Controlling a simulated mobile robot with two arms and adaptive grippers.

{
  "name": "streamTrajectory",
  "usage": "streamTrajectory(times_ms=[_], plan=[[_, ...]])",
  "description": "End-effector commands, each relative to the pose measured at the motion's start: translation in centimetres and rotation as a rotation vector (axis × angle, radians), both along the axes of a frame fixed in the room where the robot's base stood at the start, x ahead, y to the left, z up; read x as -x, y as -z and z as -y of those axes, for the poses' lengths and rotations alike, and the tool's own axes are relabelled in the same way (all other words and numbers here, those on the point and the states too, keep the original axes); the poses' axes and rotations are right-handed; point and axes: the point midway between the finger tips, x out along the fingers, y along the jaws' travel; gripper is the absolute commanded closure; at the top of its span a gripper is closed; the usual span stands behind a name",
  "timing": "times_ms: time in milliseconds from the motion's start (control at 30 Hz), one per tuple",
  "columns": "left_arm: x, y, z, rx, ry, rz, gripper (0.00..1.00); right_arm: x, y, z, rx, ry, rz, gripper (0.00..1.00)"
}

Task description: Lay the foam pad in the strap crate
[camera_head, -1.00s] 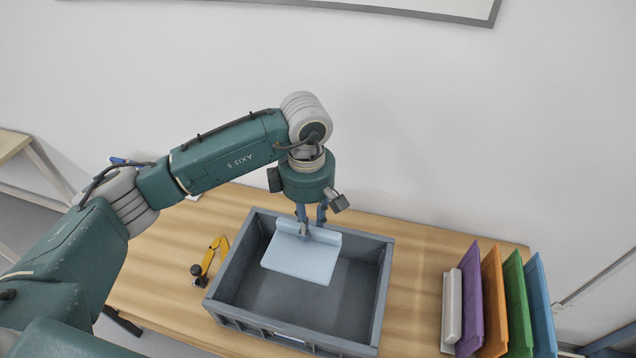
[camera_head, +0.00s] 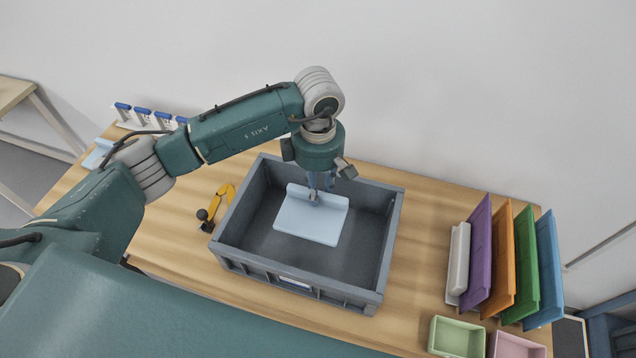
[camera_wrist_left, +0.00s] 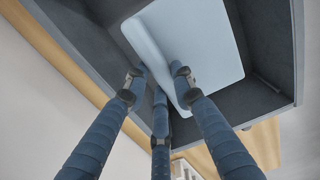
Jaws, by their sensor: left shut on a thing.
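The foam pad (camera_head: 308,222) is a pale blue slab with a raised ridge along its back edge. It is inside the grey strap crate (camera_head: 229,262), within its walls; I cannot tell whether it touches the floor. My left gripper (camera_head: 315,195) points down into the crate and is shut on the pad's ridge. In the left wrist view the fingers (camera_wrist_left: 160,92) stand on both sides of the ridge of the pad (camera_wrist_left: 205,40), with the crate wall (camera_wrist_left: 299,50) around it. My right gripper is not in view.
A yellow and black tool (camera_head: 217,207) lies left of the crate. Purple, orange, green and blue panels (camera_head: 525,265) stand at the right, with a green tray (camera_head: 456,337) and a pink tray (camera_head: 517,346) in front. Blue-topped holders (camera_head: 150,117) stand at the back left.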

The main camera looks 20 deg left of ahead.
Motion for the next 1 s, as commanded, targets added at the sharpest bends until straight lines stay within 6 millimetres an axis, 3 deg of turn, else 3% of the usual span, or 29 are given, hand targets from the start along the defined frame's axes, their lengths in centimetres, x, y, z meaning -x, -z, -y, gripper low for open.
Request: streamTrajectory(times_ms=[433, 600, 1000], plan=[[0.1, 4.8, 0.1, 0.001, 0.0, -0.002, 0.98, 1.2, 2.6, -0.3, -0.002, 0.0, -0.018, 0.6], [0.0, 6.7, 0.0, 0.0, 0.0, -0.001, 0.98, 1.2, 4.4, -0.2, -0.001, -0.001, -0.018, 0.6], [0.0, 9.9, 0.0, 0.0, -0.001, 0.0, 0.98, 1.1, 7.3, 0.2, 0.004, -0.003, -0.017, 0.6]])
